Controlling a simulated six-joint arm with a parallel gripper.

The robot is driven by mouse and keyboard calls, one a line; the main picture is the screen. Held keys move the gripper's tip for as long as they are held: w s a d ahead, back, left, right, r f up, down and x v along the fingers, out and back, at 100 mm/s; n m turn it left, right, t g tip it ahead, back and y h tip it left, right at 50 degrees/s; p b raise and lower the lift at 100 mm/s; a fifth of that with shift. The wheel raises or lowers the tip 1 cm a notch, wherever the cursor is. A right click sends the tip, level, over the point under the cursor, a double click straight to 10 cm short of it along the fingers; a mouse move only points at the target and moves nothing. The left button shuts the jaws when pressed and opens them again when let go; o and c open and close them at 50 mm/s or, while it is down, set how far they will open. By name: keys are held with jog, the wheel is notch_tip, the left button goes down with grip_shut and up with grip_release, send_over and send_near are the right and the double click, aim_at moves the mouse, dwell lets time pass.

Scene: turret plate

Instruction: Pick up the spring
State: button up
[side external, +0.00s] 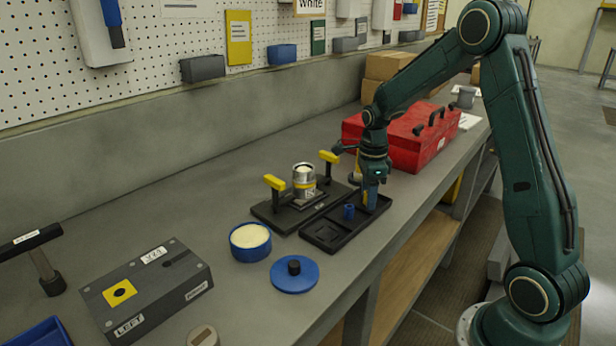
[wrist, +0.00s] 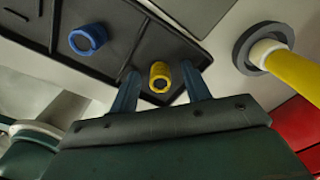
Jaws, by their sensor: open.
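A small yellow ribbed ring-like piece (wrist: 160,77), which looks like a coil spring, is in the black tray (side external: 308,234). A similar blue piece (side external: 348,211) stands in the same tray; it also shows in the wrist view (wrist: 87,40). The frames do not make clear which one the task calls the spring. My gripper (side external: 370,200) points down at the tray's right end, with the blue piece to its left. In the wrist view my gripper (wrist: 159,78) is open, its fingers on either side of the yellow piece. Contact cannot be told.
A fixture with yellow-handled clamps (side external: 275,183) and a metal can (side external: 304,178) stands behind the tray. A red toolbox (side external: 410,140) is close behind my gripper. A blue tub (side external: 250,242), a blue lid (side external: 295,275) and a grey box (side external: 145,290) are to the left.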

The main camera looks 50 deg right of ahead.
dwell(0.3)
grip_shut()
notch_tip(320, 180, up, 20)
dwell(0.9)
jog(key=shift+w, duration=0.1)
dwell(0.4)
jog(key=w+a+f, duration=0.2)
jog(key=w+a, duration=0.8)
jog(key=w, duration=0.2)
jog(key=shift+w+f+m, duration=0.15)
jog(key=shift+w+m, duration=0.15)
jog(key=shift+w, duration=0.05)
